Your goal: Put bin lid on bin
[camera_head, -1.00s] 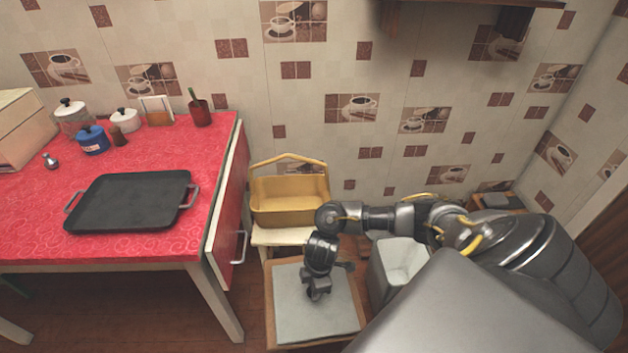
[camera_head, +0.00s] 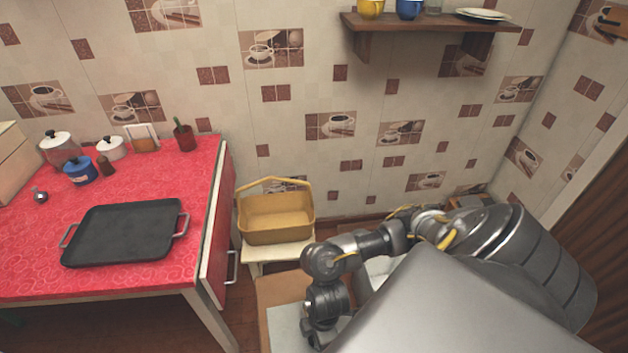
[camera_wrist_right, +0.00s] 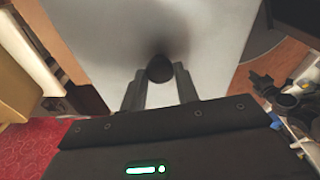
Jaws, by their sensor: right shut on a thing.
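The bin lid is a light grey square panel (camera_head: 284,326), partly cut off by the bottom edge of the head view. In the right wrist view the lid (camera_wrist_right: 115,25) fills the top middle, with a round black knob (camera_wrist_right: 160,68) on it. My right gripper (camera_wrist_right: 159,78) is shut on this knob, with one finger on each side. In the head view my right gripper (camera_head: 318,338) is over the lid. The bin (camera_head: 381,267) is light grey and mostly hidden behind my right arm. My left gripper is in neither view.
A wooden stand (camera_head: 282,287) shows behind the lid. A yellow basket (camera_head: 275,220) sits on a pale stool (camera_head: 265,252) beyond it. The red table (camera_head: 120,285) with a black tray (camera_head: 125,230) is at left. A wall shelf (camera_head: 430,27) is above.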

